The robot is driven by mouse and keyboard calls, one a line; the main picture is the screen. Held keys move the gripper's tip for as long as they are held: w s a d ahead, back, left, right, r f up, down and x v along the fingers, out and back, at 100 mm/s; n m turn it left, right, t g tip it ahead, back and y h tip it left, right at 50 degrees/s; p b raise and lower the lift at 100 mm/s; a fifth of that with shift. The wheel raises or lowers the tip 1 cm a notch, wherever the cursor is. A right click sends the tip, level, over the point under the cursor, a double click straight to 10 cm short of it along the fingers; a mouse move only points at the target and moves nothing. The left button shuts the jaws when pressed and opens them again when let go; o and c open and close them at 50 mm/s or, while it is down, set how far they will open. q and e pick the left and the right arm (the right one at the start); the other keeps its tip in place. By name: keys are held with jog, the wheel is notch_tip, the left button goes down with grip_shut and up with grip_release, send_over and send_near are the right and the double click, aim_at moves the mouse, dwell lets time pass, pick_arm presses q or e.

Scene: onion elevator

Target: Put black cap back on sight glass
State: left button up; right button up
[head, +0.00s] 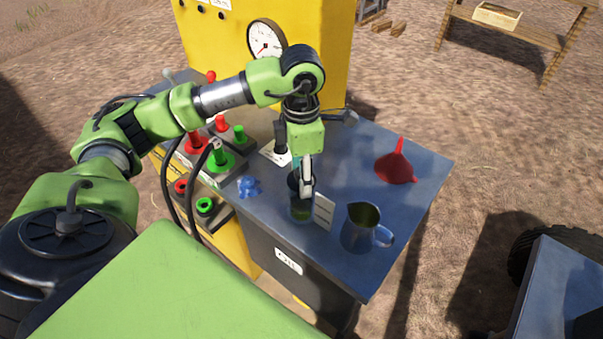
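The sight glass (301,210) stands on the blue-grey table top, a small clear cylinder with green liquid low inside. My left gripper (304,187) points straight down right over it, with its fingertips at the glass's upper end. A dark shape that looks like the black cap (293,181) shows beside the near finger, at the top of the glass. One finger covers part of it, so I cannot tell whether the fingers are closed on it or whether it is seated. My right gripper is not in view.
A metal jug (357,236) of dark liquid stands right of the glass, with a white label card (323,212) between. The table's middle right is clear.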

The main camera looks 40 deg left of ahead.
pick_arm(q)
jog(key=o, duration=1.6)
jog(key=shift+c, duration=0.2)
jog(key=shift+r+p, duration=2.05)
jog(key=shift+r, duration=1.5)
jog(key=shift+f, duration=0.1)
